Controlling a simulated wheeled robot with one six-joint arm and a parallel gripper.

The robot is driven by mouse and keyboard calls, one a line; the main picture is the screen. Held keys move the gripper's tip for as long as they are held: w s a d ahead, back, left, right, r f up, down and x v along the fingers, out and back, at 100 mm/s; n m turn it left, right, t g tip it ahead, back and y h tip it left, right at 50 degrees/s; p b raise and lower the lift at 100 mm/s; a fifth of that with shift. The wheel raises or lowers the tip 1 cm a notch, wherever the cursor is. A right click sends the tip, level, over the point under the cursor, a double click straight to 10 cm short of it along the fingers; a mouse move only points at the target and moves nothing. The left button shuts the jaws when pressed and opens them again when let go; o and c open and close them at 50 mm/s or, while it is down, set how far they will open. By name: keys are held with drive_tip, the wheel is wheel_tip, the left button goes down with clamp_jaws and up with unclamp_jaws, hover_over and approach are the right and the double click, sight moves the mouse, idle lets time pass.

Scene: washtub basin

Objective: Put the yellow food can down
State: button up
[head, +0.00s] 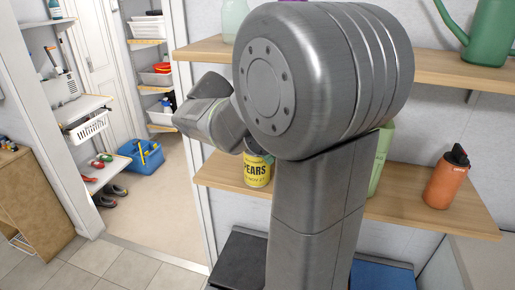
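The yellow food can (257,173), labelled "PEARS", is upright at the lower wooden shelf (222,174), near its front edge. I cannot tell whether its base touches the shelf or is just above it. My arm's large grey joint covers the space above and to the right of the can. A small grey-teal part at the can's top right may belong to my gripper (267,157). The fingers are mostly hidden, so their grip on the can does not show.
An orange bottle (446,180) stands on the lower shelf at the right. A green container (381,160) is partly behind my arm. The upper shelf (443,67) holds a green watering can (490,32). The lower shelf is bare left of the can. Dark and blue bins stand below.

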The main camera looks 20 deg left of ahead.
drive_tip(key=o, duration=1.3)
drive_tip(key=v, duration=0.5)
drive_tip(key=shift+r, duration=0.1)
drive_tip(key=s+a+b, duration=0.2)
drive_tip(key=s+a, duration=0.5)
drive_tip(key=s, duration=0.2)
drive_tip(key=shift+s+b, duration=0.3)
drive_tip(key=shift+s, duration=0.05)
